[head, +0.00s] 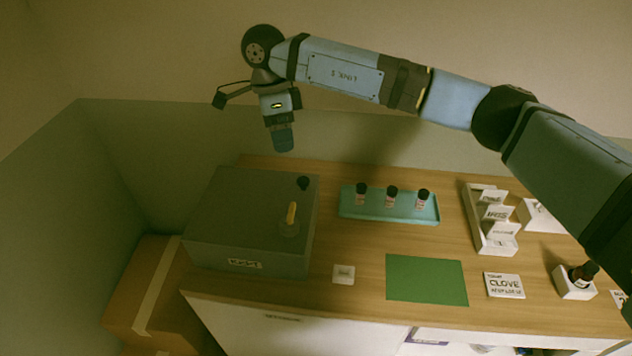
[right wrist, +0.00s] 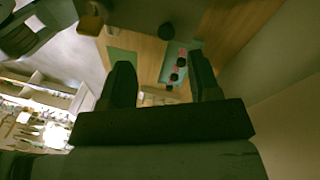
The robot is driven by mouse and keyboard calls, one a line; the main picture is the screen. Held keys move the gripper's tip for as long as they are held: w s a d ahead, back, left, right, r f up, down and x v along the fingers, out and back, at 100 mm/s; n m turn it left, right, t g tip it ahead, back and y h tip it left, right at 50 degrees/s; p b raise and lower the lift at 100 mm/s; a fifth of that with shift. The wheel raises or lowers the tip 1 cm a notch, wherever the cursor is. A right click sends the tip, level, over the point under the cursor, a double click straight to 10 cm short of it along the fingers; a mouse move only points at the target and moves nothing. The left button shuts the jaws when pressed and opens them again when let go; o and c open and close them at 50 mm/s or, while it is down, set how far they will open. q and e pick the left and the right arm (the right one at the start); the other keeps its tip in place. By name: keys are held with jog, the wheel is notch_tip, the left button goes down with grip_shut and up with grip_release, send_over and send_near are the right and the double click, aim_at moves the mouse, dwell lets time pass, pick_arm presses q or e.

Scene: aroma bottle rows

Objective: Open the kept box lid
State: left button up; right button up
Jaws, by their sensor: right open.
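The kept box (head: 215,225) is a dark grey box at the left of the wooden counter, with a label on its front. My left gripper does not show.
A teal tray (head: 430,213) holds three small bottles. A green mat (head: 427,280), a white block (head: 344,274), a CLOVE card (head: 504,285), a white card rack (head: 477,222) and a dark bottle in a white holder (head: 574,288) are to the right. A cardboard box (head: 150,290) is below left.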

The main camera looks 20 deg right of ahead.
aim_at(303, 180)
jog(key=d+f+y, duration=0.1)
jog(key=f, duration=0.2)
jog(key=s+d+f+t+y+b, duration=0.1)
jog(key=f+y, duration=0.1)
jog(key=s+d+f+y, duration=0.1)
jog(key=f, duration=0.2)
jog(key=shift+d+f+t+b, duration=0.3)
jog(key=shift+d+t+b, duration=0.1)
jog(key=shift+d+f+y, duration=0.1)
jog(key=shift+f+y, duration=0.5)
jog(key=shift+f, duration=0.15)
